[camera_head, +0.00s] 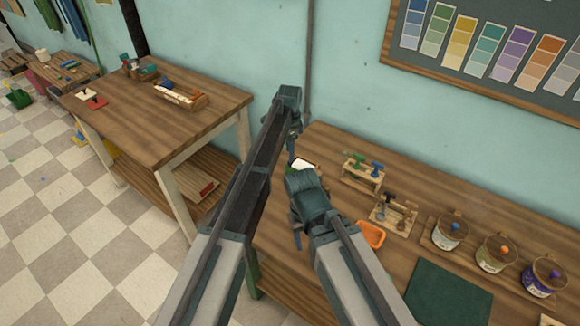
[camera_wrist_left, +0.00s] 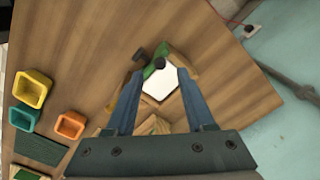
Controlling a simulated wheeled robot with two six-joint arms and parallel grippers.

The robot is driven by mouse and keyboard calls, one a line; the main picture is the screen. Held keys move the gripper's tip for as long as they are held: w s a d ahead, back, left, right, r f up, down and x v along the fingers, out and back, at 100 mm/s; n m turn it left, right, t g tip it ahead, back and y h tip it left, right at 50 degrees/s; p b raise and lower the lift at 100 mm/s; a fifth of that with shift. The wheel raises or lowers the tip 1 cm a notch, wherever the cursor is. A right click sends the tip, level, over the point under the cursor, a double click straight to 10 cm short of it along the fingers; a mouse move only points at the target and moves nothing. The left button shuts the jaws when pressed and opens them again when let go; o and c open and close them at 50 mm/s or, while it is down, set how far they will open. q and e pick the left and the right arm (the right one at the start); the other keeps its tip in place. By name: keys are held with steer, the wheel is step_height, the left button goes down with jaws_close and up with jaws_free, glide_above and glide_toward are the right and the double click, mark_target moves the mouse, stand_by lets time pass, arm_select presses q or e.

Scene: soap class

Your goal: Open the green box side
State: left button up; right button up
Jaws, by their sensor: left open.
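A small box with a white top or inside (camera_wrist_left: 159,84) lies on the wooden table in the left wrist view. Its white part also shows in the head view (camera_head: 303,165), partly hidden by my arms. A green part (camera_wrist_left: 152,73) with a dark round knob (camera_wrist_left: 160,62) is at its upper edge, beside a dark handle-like piece. My left gripper (camera_wrist_left: 153,72) is open, its two blue fingers on either side of the white part; contact cannot be told. In the head view my left gripper (camera_head: 292,148) is beside it. My right gripper (camera_head: 297,234) is nearer; its jaws are unclear.
Yellow (camera_wrist_left: 32,87) and orange (camera_wrist_left: 70,125) bins stand left in the wrist view. In the head view, wooden stands (camera_head: 362,173), lidded jars (camera_head: 449,230) and a green mat (camera_head: 447,295) lie to the right. Another table (camera_head: 150,115) stands left.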

arm_select(q)
step_height(320, 180, down, 4)
steer(key=b, duration=0.3)
steer(key=shift+f, duration=0.15)
steer(key=shift+c, duration=0.3)
jaws_close()
stand_by(0.9)
